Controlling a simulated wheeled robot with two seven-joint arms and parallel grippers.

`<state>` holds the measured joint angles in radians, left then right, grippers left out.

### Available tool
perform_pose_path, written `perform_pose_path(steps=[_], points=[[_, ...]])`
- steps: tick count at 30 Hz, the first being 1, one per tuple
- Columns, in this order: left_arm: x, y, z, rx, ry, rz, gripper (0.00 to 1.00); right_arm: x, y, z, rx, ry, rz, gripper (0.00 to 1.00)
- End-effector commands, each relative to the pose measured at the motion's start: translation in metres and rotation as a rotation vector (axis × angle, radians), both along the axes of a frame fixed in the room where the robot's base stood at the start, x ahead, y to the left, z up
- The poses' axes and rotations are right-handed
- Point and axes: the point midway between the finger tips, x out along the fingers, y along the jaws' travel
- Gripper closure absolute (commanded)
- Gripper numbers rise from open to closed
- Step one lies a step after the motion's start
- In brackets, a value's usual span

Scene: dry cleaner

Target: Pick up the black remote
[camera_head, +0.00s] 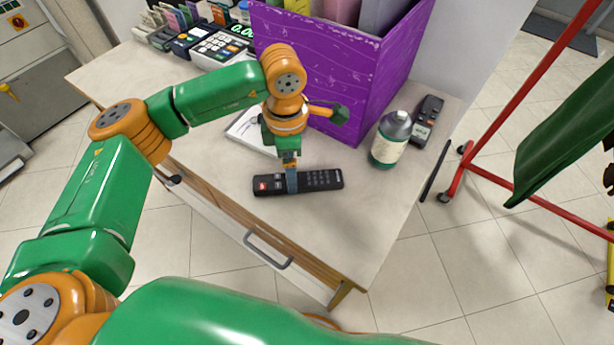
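The black remote (322,180) lies flat on the light tabletop, near its front edge, with a red button at its left end. My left gripper (291,184) points down over the middle of the remote. Its blue-grey finger crosses the remote's width and hides a strip of the buttons. The far finger is hidden, so I cannot tell whether the gripper is closed on the remote. The remote appears to rest on the table. My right gripper is not in view.
A purple box (330,85) stands behind my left gripper. A bottle (390,140) and another dark handset (427,118) are to the right. A white paper or booklet (245,130) lies behind the wrist. The tabletop right of the remote is clear.

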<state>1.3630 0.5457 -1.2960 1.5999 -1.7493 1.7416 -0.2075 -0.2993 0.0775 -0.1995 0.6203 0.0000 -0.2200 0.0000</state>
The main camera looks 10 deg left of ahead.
Motion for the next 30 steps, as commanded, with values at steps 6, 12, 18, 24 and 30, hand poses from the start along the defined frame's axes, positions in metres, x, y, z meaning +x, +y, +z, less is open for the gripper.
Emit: perform_pose_path(steps=[6,12,18,24,30], points=[[-0.004,-0.001,-0.034,-0.003,0.003,0.000,0.07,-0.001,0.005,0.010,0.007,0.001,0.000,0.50],[-0.003,-0.002,-0.037,-0.004,0.001,0.000,0.07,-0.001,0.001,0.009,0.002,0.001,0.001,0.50],[-0.003,-0.002,-0.037,-0.005,0.001,0.000,0.56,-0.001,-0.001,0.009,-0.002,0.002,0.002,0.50],[-0.003,-0.002,-0.037,-0.005,0.001,0.000,1.00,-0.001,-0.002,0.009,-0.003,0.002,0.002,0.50],[-0.003,-0.002,-0.036,-0.006,0.001,0.000,1.00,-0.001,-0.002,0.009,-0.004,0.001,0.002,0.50]])
